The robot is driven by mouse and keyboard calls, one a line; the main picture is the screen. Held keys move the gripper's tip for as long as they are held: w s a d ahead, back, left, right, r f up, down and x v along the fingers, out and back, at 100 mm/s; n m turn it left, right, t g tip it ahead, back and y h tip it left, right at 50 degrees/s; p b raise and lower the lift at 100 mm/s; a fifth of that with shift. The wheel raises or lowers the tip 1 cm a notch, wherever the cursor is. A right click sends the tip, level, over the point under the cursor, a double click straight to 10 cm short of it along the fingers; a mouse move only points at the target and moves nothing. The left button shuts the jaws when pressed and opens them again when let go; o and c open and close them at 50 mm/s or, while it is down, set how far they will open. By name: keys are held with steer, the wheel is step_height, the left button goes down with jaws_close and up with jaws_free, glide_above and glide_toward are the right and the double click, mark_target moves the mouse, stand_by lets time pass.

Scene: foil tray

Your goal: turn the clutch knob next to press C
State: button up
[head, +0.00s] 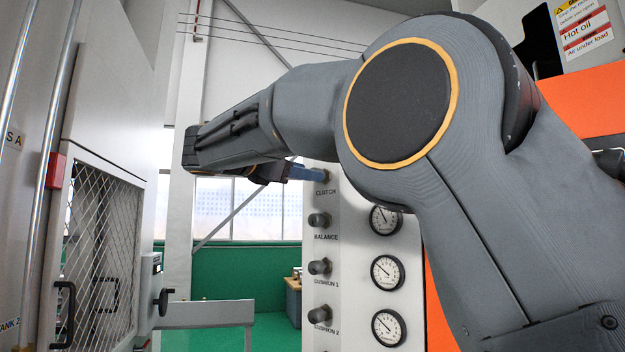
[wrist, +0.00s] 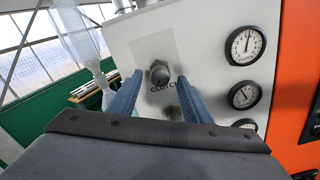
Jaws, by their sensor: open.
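The clutch knob (wrist: 159,73) is a dark grey round knob on a light panel (wrist: 205,40), above a partly covered CLUTCH label. In the wrist view it shows between the two blue fingertips of my gripper (wrist: 160,80), which is open with a gap on each side of the knob. In the head view my gripper (head: 306,173) points right at the clutch knob (head: 323,176), which shows beside the fingertips above its CLUTCH label. I cannot tell whether the fingers touch it. The clutch gauge (wrist: 246,45) is right of the knob.
Below on the panel are the BALANCE knob (head: 319,220), CUSHION 1 knob (head: 319,267) and CUSHION 2 knob (head: 319,315), with round gauges (head: 387,271) to their right. A mesh-door cabinet (head: 100,240) stands left. An orange surface (wrist: 292,70) borders the panel.

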steer(key=shift+b+v, duration=0.35)
steer(key=shift+v, duration=1.3)
stand_by(0.9)
